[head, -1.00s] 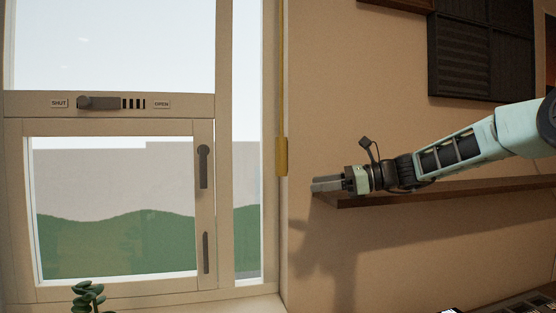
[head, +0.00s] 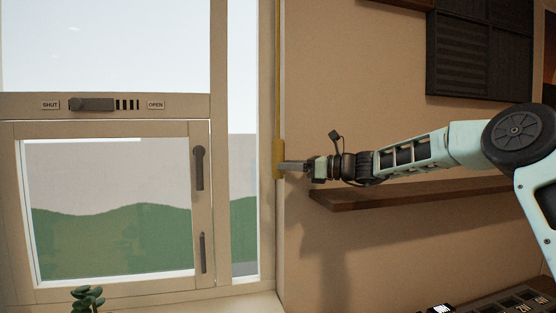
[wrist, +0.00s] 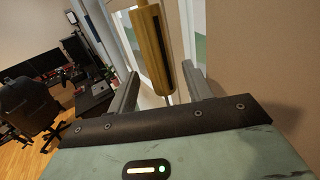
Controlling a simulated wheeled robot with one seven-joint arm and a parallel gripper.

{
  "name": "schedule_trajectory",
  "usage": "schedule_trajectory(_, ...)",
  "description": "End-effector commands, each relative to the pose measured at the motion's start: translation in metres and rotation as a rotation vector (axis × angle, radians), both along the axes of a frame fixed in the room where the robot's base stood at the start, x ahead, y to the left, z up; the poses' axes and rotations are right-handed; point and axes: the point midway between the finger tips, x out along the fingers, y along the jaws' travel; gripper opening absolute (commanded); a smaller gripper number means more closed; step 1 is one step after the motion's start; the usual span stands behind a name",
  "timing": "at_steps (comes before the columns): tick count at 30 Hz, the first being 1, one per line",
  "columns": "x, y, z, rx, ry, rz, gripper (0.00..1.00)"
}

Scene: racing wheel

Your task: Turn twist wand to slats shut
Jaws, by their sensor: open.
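The twist wand is a thin yellow rod with a thicker yellow handle (head: 279,158), hanging upright beside the window frame in the head view. The wrist view shows the handle (wrist: 151,50) between my two open fingers, a little ahead of and above their tips. It has a dark stripe down one side, and a thin tip sticks out below it. My gripper (head: 283,166) points left at the handle's lower part in the head view; in the wrist view (wrist: 166,82) its fingers are apart. I cannot tell whether either finger touches the handle.
A wooden shelf (head: 410,192) runs along the wall just below my arm. The window has a slider vent (head: 95,104) marked SHUT and OPEN and dark handles (head: 199,168). A plant (head: 87,298) stands at the lower left. A desk and chair (wrist: 30,108) are farther off.

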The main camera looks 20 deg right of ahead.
Motion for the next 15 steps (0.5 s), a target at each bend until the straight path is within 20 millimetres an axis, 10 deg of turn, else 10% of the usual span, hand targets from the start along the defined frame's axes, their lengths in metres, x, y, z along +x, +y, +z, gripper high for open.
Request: schedule_trajectory(15,0.022,0.033,-0.001,-0.001,0.0,-0.001,0.5)
